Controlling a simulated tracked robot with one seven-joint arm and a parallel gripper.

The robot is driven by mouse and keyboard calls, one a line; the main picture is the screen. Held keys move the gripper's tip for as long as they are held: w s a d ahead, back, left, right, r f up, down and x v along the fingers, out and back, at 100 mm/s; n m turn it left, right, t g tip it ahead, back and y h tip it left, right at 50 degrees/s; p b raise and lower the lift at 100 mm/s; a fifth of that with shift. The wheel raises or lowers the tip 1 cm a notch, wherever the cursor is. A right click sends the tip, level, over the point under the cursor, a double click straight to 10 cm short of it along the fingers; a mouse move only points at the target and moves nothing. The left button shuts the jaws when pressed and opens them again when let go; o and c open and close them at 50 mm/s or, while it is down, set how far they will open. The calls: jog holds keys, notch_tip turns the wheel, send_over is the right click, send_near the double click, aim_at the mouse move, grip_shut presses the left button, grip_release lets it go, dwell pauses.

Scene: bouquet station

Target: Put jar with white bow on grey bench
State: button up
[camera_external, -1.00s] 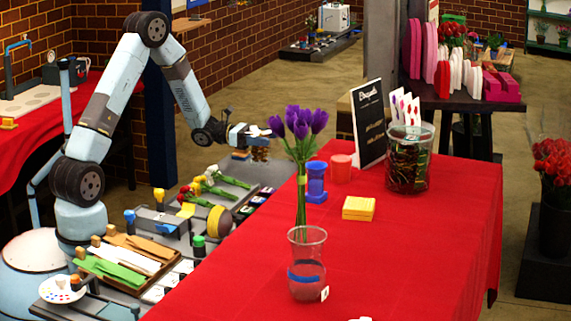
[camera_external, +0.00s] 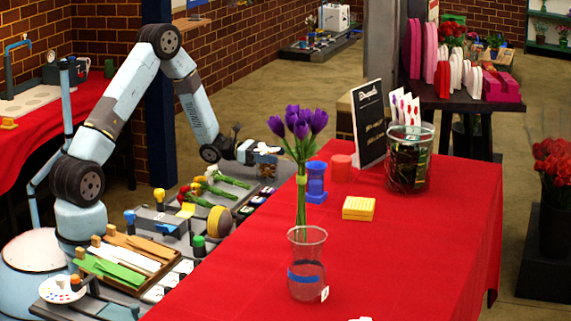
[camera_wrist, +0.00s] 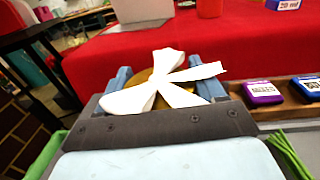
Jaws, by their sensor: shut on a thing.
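The jar with the white bow is held in my gripper (camera_external: 265,153). In the wrist view the white bow (camera_wrist: 165,84) spreads over a gold-brown lid, between two blue fingers. The bow hides most of the jar there. In the external view the jar (camera_external: 266,169) is small and dark below the fingers, close to the far end of the grey bench (camera_external: 243,197). I cannot tell whether its base touches the bench.
A purple ink pad (camera_wrist: 262,92) and a blue one (camera_wrist: 307,88) sit in a wooden tray right of my gripper. Flowers (camera_external: 220,183) lie on the bench. The red-covered table (camera_external: 390,250) stands alongside, with a tulip vase (camera_external: 306,265) and blue holder (camera_external: 316,182).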

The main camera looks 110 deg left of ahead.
jog(key=o, duration=1.7)
jog(key=shift+f, duration=0.1)
jog(key=shift+c, duration=0.2)
jog(key=s, duration=0.8)
jog(key=s+d, duration=0.1)
jog(key=s, duration=0.3)
